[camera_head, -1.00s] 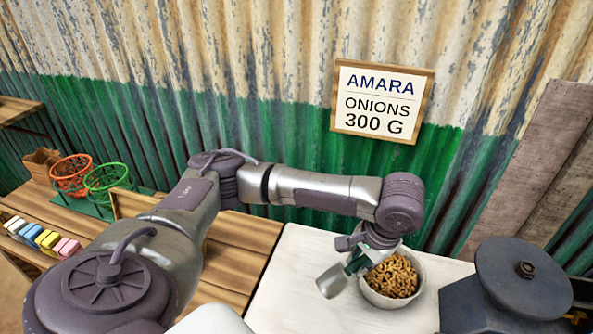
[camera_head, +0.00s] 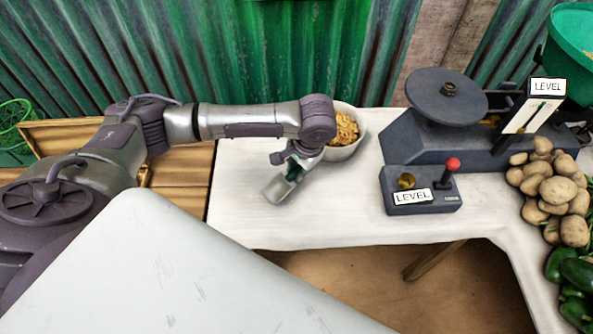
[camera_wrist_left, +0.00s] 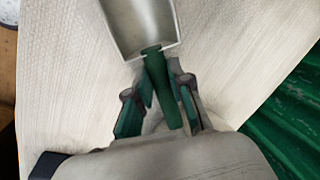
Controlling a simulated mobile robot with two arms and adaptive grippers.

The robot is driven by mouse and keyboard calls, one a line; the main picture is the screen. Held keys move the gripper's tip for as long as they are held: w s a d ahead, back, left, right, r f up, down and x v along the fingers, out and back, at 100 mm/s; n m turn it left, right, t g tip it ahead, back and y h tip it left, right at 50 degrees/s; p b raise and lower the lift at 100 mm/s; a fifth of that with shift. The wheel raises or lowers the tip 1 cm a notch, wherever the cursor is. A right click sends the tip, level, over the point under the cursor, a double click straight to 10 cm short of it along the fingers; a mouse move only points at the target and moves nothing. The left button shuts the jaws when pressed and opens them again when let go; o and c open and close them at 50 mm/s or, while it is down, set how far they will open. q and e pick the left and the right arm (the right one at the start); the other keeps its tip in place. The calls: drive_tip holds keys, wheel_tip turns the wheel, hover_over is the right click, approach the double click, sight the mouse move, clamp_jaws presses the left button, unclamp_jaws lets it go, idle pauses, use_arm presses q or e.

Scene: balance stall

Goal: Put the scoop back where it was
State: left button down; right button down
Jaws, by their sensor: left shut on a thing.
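The scoop has a silver metal pan (camera_head: 277,189) and a green handle. My left gripper (camera_head: 293,168) is shut on the handle. In the left wrist view, the pan (camera_wrist_left: 140,25) points away from my left gripper (camera_wrist_left: 160,108), with the handle between the green fingers. The scoop is over the white tabletop (camera_head: 245,222), left of a white bowl (camera_head: 357,143) of brown pieces. My arm hides part of the bowl. I cannot tell whether the scoop touches the table. My right gripper is not in view.
A dark balance (camera_head: 430,135) stands right of the bowl. Before it is a control box (camera_head: 425,203) with a red-topped lever, marked LEVEL. Potatoes (camera_head: 555,193) and green peppers (camera_head: 578,275) lie at the right. A wooden bench (camera_head: 185,185) adjoins at the left.

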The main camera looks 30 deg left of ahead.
use_arm(q)
drive_tip(key=shift+x, duration=0.85)
drive_tip(key=shift+d, duration=0.2)
drive_tip(key=c, duration=1.1)
unclamp_jaws()
drive_tip(key=shift+f, duration=0.1)
drive_tip(key=shift+o, duration=0.2)
drive_tip(key=shift+r, duration=0.3)
drive_tip(key=v, duration=1.1)
drive_tip(key=shift+r+p, duration=0.3)
drive_tip(key=shift+p, duration=0.1)
